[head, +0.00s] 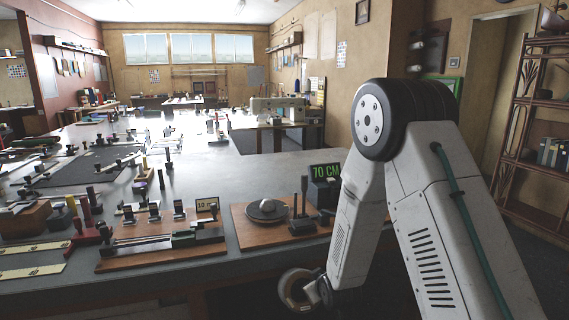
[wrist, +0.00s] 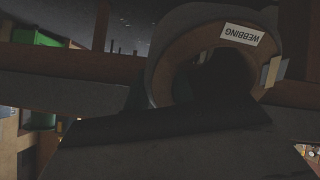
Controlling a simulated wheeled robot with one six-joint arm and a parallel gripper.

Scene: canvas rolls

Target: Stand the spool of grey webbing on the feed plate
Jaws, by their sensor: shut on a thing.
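The spool of grey webbing (head: 291,287) is a ring with a brown inner core, held on its edge in front of the table's front edge, below the top. In the wrist view the spool (wrist: 168,62) carries a white label reading WEBBING, upside down. My gripper (head: 314,292) is shut on the spool's right side; the fingertips are dark and partly hidden.
A dark post (head: 304,196) and a box with a green 70 CM display (head: 325,185) stand right of the plate. Several small tools crowd the left tabletop. The grey table behind the plate is clear.

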